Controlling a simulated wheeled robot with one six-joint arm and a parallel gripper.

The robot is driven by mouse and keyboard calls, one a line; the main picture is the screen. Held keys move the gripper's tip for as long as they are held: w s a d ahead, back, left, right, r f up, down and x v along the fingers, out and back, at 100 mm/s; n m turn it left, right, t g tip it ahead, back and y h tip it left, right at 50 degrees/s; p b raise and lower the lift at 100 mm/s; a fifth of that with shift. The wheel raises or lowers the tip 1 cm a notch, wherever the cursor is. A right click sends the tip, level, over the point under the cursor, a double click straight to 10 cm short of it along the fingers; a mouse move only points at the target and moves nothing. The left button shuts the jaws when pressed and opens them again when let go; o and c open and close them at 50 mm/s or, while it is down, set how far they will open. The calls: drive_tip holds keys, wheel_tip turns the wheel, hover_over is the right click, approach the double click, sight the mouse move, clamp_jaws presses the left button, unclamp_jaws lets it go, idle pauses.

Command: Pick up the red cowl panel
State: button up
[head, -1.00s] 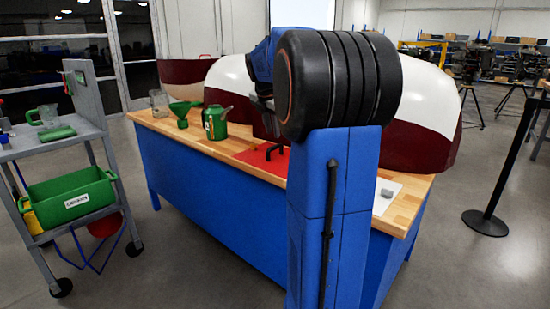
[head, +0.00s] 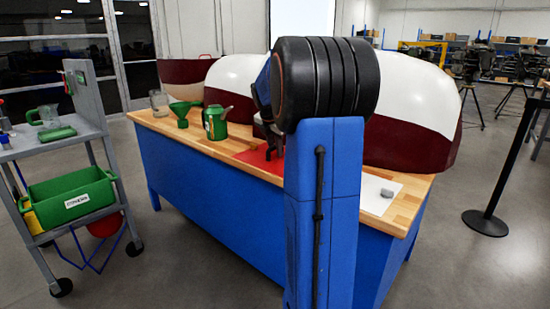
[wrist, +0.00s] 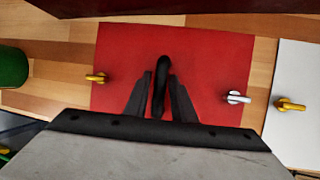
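The red cowl panel (wrist: 215,60) lies flat on the wooden bench top. It also shows in the head view (head: 249,157), partly hidden behind my arm. A black handle (wrist: 161,78) stands up from its middle. My gripper (wrist: 161,85) is open over the panel, one finger on each side of the handle, with small gaps visible. In the head view my gripper (head: 275,145) is low over the panel and partly hidden by my arm. A yellow latch (wrist: 96,78) is at the panel's left edge and a white latch (wrist: 237,97) near its right edge.
A white panel (wrist: 297,95) with a yellow latch (wrist: 289,104) lies to the right. A green can (head: 215,123) and green funnel (head: 182,112) stand left on the bench. Large white and dark-red shells (head: 412,115) stand behind. A grey cart (head: 60,150) is at left.

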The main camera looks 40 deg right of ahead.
clamp_jaws()
drive_tip(key=shift+r, duration=0.1)
drive_tip(key=shift+a+r, duration=0.2)
drive_tip(key=shift+r, duration=0.3)
drive_tip(key=r, duration=0.6)
drive_tip(key=shift+a, duration=0.35)
drive_tip(key=s+a, duration=0.1)
drive_tip(key=a, duration=1.7)
drive_tip(key=shift+s+a, duration=0.25)
drive_tip(key=shift+a, duration=0.15)
drive_tip(key=shift+a, duration=0.1)
